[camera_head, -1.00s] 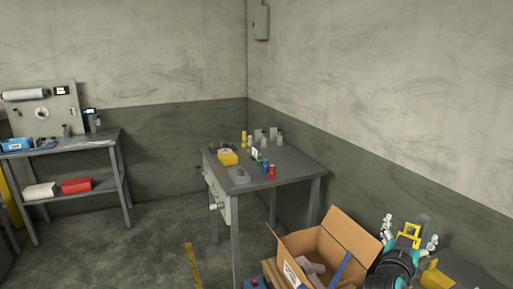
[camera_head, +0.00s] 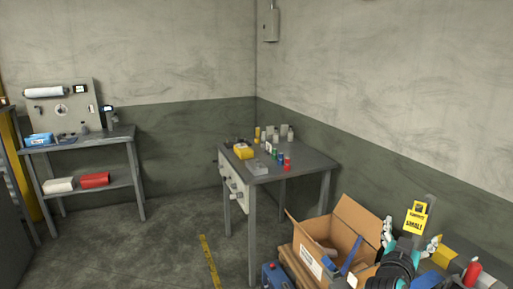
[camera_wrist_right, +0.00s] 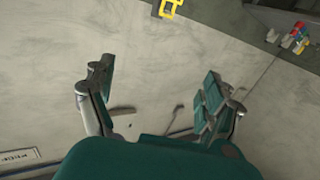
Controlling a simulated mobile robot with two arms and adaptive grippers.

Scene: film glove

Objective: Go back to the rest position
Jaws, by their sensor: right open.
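My right gripper (camera_head: 411,236) is at the lower right of the head view, its fingers spread apart. In the right wrist view the same gripper (camera_wrist_right: 158,78) is open, with only wall and blurred shapes between its fingers. A yellow tag-like piece with dark writing (camera_head: 416,218) shows just beyond the fingers in the head view; I cannot tell how far behind them it is. My left gripper is not in view.
An open cardboard box (camera_head: 336,233) with items inside stands left of my right arm. A grey table (camera_head: 300,165) with small bottles and a yellow box is in the corner. A shelf bench (camera_head: 90,140) stands at left. The floor (camera_head: 160,240) between is mostly clear.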

